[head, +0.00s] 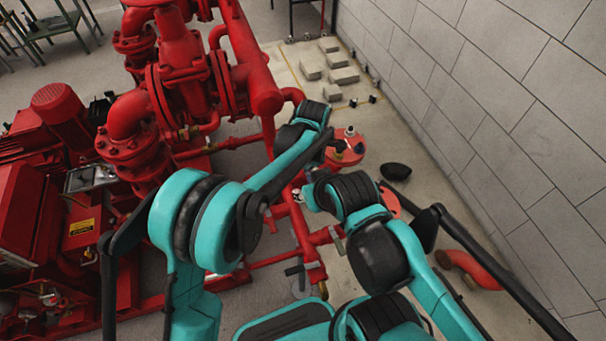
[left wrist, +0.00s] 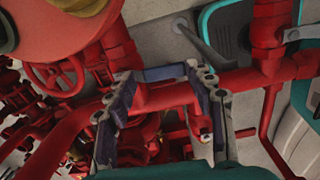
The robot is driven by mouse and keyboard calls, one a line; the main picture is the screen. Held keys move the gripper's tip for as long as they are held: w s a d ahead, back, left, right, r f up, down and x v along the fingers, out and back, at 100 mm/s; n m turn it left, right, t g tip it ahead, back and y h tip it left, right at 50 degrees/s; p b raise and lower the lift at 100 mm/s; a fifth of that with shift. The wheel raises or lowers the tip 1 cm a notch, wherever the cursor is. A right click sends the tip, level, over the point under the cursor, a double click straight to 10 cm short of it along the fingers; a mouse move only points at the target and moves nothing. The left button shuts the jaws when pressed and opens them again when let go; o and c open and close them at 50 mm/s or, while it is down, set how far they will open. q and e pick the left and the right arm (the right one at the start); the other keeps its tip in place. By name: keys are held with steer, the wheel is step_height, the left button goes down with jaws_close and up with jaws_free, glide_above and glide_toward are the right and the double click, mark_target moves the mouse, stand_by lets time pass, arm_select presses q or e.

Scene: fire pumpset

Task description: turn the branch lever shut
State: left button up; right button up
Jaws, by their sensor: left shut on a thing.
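My left gripper (left wrist: 161,78) spans a red pipe in the left wrist view, one finger on each side. A blue-grey bar (left wrist: 163,73), which looks like the branch lever's handle, lies across between the fingertips, and the gripper is shut on it. The lever's pivot is hard to make out. In the head view my left arm reaches forward over the red pipework, and its gripper (head: 336,147) is small and dark beside a round red fitting. The lever cannot be made out there. My right gripper does not show.
A red handwheel (left wrist: 55,76) and a large red rounded body (left wrist: 65,35) are close by on the left. Red pumps and pipes (head: 180,60) fill the left. A block wall (head: 480,90) stands on the right. Grey blocks (head: 342,75) lie on the floor ahead.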

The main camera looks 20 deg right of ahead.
arm_select(q)
steer(key=shift+s+d+f+n, duration=0.15)
steer(key=shift+s+f+n, duration=0.05)
steer(key=shift+n, duration=0.2)
steer(key=o, duration=1.7)
steer(key=shift+w, duration=0.15)
step_height(320, 180, up, 12)
